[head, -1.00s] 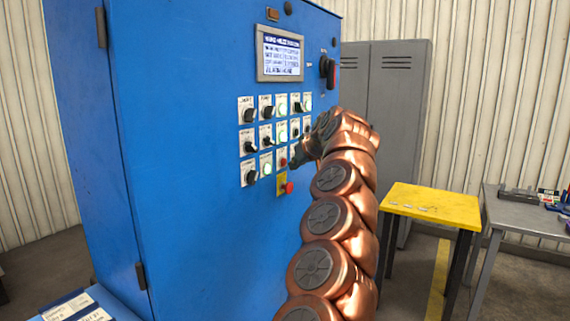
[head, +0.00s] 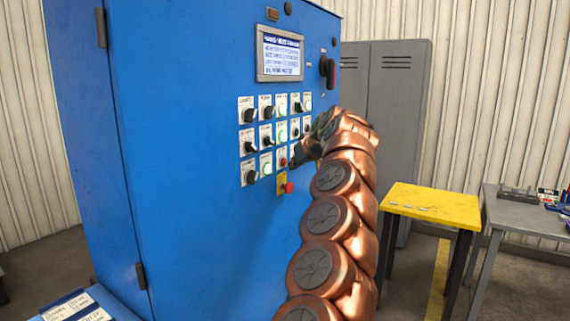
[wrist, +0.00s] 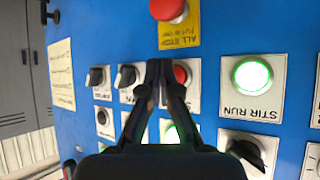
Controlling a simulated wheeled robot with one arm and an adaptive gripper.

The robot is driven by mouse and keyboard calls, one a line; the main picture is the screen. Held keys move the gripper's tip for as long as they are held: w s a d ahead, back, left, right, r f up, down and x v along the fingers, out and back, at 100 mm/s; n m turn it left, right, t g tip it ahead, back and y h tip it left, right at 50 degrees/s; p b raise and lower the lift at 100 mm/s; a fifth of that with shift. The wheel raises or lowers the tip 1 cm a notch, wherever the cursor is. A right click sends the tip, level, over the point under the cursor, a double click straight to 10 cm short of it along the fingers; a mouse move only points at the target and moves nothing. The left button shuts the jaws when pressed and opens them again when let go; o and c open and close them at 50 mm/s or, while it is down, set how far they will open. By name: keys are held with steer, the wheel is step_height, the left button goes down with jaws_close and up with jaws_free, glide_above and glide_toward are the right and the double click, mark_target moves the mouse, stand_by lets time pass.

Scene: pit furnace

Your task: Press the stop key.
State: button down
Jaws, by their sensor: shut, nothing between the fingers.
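My gripper (wrist: 160,72) is shut and empty, its tips together close to the blue panel. A small round red key (wrist: 181,75) on a white plate sits just beside the fingertips in the wrist view, and the fingers cover part of its plate. Its label is not legible, and I cannot tell whether the tips touch it. In the head view the red key (head: 283,162) shows just left of my gripper (head: 294,162). A larger red button (wrist: 169,8) on a yellow plate, marked ALL STOP, is separate; in the head view it is below.
A lit green STIR RUN button (wrist: 251,75) sits beside the red key. Black rotary switches (head: 250,115) and lit buttons fill the panel under a display (head: 280,54). A yellow table (head: 434,205) and grey lockers (head: 395,120) stand to the right.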

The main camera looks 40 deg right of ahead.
steer(key=shift+w+a+p, duration=0.2)
steer(key=shift+w+p, duration=0.15)
steer(key=shift+w, duration=0.3)
stand_by(1.0)
steer(key=shift+s+d+b, duration=0.25)
steer(key=shift+s+b, duration=0.4)
steer(key=shift+s, duration=0.05)
steer(key=shift+s, duration=0.15)
steer(key=s+b, duration=0.1)
steer(key=s, duration=0.1)
steer(key=s+d+b, duration=0.1)
steer(key=s, duration=0.1)
steer(key=shift+s+d+b, duration=0.2)
steer(key=shift+s+b, duration=0.05)
steer(key=shift+b, duration=0.05)
stand_by(1.0)
